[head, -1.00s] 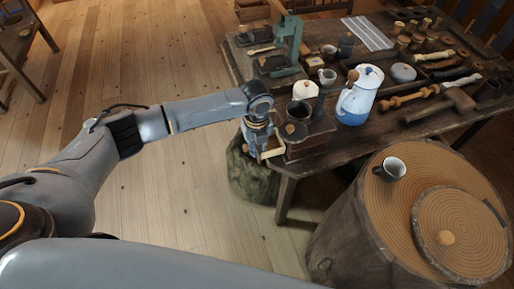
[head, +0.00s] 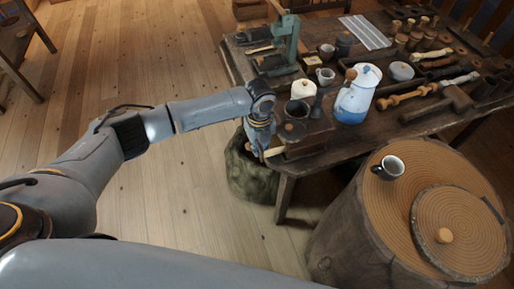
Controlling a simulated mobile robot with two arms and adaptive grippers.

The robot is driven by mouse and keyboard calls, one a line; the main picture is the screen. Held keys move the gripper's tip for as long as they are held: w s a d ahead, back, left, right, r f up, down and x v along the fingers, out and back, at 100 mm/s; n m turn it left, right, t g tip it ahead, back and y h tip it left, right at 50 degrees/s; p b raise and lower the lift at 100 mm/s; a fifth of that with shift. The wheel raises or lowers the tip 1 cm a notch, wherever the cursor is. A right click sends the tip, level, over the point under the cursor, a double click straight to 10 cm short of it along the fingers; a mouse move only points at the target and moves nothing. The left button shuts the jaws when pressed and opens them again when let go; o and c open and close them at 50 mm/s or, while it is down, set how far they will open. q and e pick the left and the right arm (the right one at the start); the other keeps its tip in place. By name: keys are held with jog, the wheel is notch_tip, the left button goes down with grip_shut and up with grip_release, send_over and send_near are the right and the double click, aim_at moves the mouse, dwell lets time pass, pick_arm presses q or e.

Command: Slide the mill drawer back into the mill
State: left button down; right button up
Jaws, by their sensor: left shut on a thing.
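The mill (head: 306,141) is a dark wooden box at the table's near left edge, with a dark bowl-like top (head: 296,109). The mill drawer (head: 273,152) shows as a short strip of pale wood at the mill's left side. My left gripper (head: 259,149) is shut on the drawer at its outer end, close beside the mill. The gripper hides much of the drawer, so I cannot tell exactly how far it stands out. My right gripper is not in view.
On the table (head: 362,145) stand a white and blue pot (head: 355,97), a white jar (head: 304,90) and a green stand (head: 287,42). Several wooden tools lie to the right. A larger stump bears a mug (head: 389,167).

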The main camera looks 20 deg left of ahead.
aim_at(270, 143)
pick_arm(q)
jog(key=shift+w+d+b, duration=0.3)
jog(key=shift+w+d, duration=0.15)
jog(key=shift+d, duration=0.2)
jog(key=shift+w+d+r+b, duration=0.3)
jog(key=shift+w+d+b, duration=0.15)
jog(key=shift+d, duration=0.25)
jog(key=c, duration=1.3)
grip_release()
jog(key=shift+w+r, duration=0.2)
jog(key=shift+r, duration=0.25)
jog(key=shift+s+a+r, duration=0.1)
jog(key=shift+a+r, duration=0.15)
jog(key=shift+r, duration=0.8)
jog(key=shift+s+a+r, duration=0.1)
jog(key=shift+a+r, duration=0.15)
jog(key=shift+r, duration=0.85)
jog(key=shift+s+a+r, duration=0.1)
jog(key=shift+a+r, duration=0.15)
jog(key=shift+r, duration=0.8)
